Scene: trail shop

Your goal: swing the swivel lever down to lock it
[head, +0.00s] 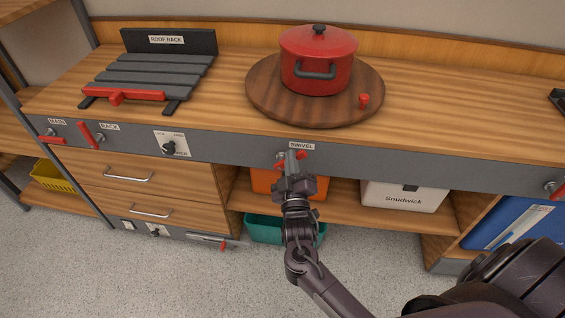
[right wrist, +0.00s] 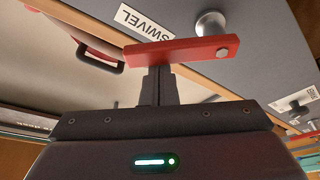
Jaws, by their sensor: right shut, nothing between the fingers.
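The swivel lever is a flat red bar on a round metal pivot, on the grey front panel under the SWIVEL label (head: 301,146). In the right wrist view the lever (right wrist: 190,49) crosses just beyond the fingertips (right wrist: 160,70). The right gripper is shut with nothing between its fingers; its tips are at the bar, and I cannot tell if they touch. My left gripper is not in view.
Above the lever, a red pot (head: 318,70) stands on a round wooden turntable (head: 262,100). A roof rack (head: 150,75) is on the counter at left. Other red levers (head: 90,136) and a dial (head: 169,147) sit along the panel. Bins (head: 404,195) fill the shelf below.

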